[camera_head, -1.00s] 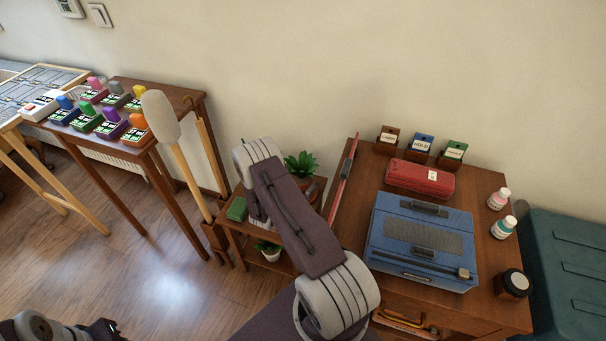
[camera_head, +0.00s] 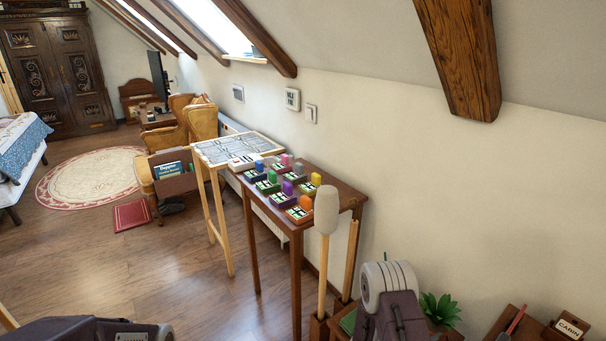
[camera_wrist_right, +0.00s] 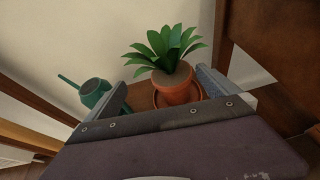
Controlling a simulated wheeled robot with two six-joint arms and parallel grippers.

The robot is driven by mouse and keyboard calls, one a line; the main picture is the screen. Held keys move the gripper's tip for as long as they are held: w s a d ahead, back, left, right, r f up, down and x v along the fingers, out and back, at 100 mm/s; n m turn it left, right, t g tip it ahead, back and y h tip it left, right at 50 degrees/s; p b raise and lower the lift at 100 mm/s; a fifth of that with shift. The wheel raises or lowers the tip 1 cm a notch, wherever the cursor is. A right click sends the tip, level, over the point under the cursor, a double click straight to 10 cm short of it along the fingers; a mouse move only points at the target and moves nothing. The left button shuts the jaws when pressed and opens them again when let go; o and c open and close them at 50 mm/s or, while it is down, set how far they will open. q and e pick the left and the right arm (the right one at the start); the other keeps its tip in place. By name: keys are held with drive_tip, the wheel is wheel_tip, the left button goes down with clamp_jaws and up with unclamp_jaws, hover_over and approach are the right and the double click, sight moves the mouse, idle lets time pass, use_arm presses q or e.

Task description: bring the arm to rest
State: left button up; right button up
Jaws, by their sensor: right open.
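My right arm (camera_head: 392,300) rises at the bottom right of the head view, in front of the low shelf with the plant; its gripper is hidden there. In the right wrist view my right gripper (camera_wrist_right: 160,97) is open, its two fingers apart, with nothing held between them. A potted green plant (camera_wrist_right: 168,60) in a terracotta pot shows beyond and between the fingers. A dark green watering can (camera_wrist_right: 93,92) shows beyond the left finger. A dark part of my own body is at the bottom left of the head view; my left gripper cannot be made out.
A narrow wooden table (camera_head: 338,190) holds several coloured boxes. A pale-headed mallet (camera_head: 326,210) stands upright beside it. A tray table (camera_head: 262,147) is behind. The plant (camera_head: 440,309) also shows beside my right arm. The wooden floor (camera_head: 150,240) at left is largely open.

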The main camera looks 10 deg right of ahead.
wheel_tip(320, 180, up, 12)
drive_tip(key=w+m+h, duration=0.1)
drive_tip(key=w+m, duration=0.2)
drive_tip(key=s+a+r+m+g+y, duration=0.2)
drive_tip(key=s+r+m+g, duration=0.25)
drive_tip(key=s+m, duration=0.4)
drive_tip(key=s+a+f+m+y, duration=0.3)
drive_tip(key=s+a+m+y, duration=0.3)
drive_tip(key=a, duration=0.4)
drive_tip(key=s+a+f+m+y, duration=0.2)
drive_tip(key=s+a+m+y, duration=0.4)
drive_tip(key=a, duration=0.5)
wheel_tip(320, 180, up, 17)
drive_tip(key=a+p, duration=0.1)
drive_tip(key=p, duration=1.6)
drive_tip(key=shift+w+n, duration=0.25)
drive_tip(key=shift+n, duration=0.2)
